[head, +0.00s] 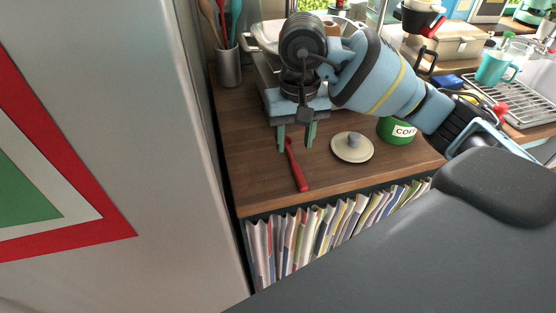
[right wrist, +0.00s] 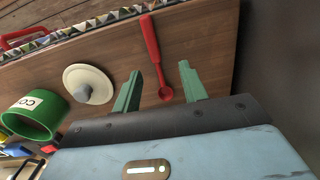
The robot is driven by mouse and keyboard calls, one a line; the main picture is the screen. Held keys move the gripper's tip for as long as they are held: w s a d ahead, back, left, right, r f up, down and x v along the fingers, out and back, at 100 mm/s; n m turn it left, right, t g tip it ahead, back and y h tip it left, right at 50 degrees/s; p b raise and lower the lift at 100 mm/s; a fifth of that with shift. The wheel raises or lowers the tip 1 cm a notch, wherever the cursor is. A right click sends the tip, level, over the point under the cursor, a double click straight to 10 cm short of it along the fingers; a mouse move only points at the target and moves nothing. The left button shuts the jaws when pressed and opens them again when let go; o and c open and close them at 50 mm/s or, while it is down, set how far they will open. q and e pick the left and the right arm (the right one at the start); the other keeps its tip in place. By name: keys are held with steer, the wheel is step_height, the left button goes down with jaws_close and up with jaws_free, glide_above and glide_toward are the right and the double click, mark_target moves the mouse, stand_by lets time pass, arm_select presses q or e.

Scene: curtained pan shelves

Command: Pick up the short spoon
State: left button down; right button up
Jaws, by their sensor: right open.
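The short spoon (head: 295,168) is red and lies on the wooden counter (head: 245,180). Its handle points toward the counter's front edge. My right gripper (head: 295,149) is open above the spoon's bowl end, its green fingers on either side of it in the head view. In the right wrist view the red spoon (right wrist: 153,52) lies with its bowl between and just beyond the open fingers of the right gripper (right wrist: 160,88). The fingers do not visibly touch it. My left gripper is not in view.
A cream lid (head: 352,147) with a grey knob and a green can (head: 397,130) stand right of the spoon. A utensil holder (head: 229,67) is at the back left. A grey panel (head: 180,150) borders the counter's left side.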

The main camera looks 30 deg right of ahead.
mark_target(296, 167)
steer(key=shift+w+d+r, duration=0.15)
steer(key=shift+d+r, duration=0.05)
steer(key=shift+d, duration=0.1)
steer(key=shift+d+f, duration=0.15)
steer(key=shift+f, duration=1.2)
steer(key=shift+s+f, duration=0.2)
steer(key=shift+f, duration=0.2)
step_height(296, 167, down, 3)
steer(key=shift+s+f+p, duration=0.1)
steer(key=shift+p, duration=0.45)
steer(key=shift+f, duration=0.55)
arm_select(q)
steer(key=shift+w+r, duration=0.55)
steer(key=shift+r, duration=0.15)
arm_select(e)
jaws_close()
